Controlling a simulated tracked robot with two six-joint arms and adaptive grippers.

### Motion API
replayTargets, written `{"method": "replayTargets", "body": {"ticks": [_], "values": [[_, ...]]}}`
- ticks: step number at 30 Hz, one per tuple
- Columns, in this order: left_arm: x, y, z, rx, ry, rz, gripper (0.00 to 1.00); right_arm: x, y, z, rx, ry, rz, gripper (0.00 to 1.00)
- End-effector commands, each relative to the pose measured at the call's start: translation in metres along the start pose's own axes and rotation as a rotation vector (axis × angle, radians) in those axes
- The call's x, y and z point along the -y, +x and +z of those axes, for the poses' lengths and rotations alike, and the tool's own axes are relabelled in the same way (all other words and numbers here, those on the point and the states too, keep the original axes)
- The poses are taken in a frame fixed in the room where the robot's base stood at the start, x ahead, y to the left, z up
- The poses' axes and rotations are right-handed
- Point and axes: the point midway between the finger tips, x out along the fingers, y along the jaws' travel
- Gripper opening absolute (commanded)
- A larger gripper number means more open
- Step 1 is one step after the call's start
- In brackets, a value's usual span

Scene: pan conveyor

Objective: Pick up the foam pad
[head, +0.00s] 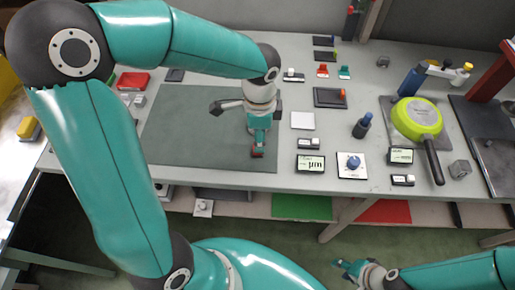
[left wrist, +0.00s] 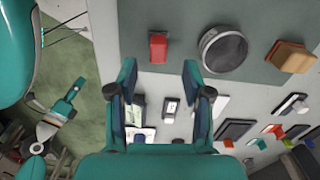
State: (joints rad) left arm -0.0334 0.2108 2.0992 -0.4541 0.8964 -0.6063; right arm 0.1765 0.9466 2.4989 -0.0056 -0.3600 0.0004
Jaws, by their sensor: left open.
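A small dark red block (head: 257,153), which looks to be the foam pad, lies on the grey-green mat (head: 190,125) near its front right part. It also shows in the left wrist view (left wrist: 158,47), ahead of the fingers and between their lines. My left gripper (head: 259,140) points down just above the pad and hides part of it in the head view. In the left wrist view its two fingers (left wrist: 159,68) are apart with nothing between them. My right gripper (head: 347,268) is low in front of the table, away from the pad; its jaws are unclear.
A round grey metal piece (left wrist: 222,49) and an orange-brown block (left wrist: 292,57) lie on the mat near the pad. Right of the mat stand labelled boxes (head: 311,163), a blue knob plate (head: 352,165) and a green pan (head: 417,118). The table's front edge is close.

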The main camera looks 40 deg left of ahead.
Motion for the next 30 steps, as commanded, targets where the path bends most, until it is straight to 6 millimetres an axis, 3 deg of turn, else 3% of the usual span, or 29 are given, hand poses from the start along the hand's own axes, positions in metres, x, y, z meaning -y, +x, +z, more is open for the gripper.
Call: {"method": "replayTargets", "body": {"ticks": [12, 21, 30], "values": [[-0.003, 0.048, 0.004, 0.002, 0.0, 0.003, 0.5, 0.001, -0.001, 0.0, 0.0, 0.0, 0.0, 0.4], [-0.003, 0.052, 0.004, -0.001, -0.001, 0.001, 0.5, 0.001, -0.001, 0.0, 0.0, 0.0, 0.0, 0.4], [-0.002, 0.052, 0.004, -0.001, -0.001, 0.001, 0.0, 0.001, -0.001, 0.0, 0.0, 0.0, 0.0, 0.4]]}}
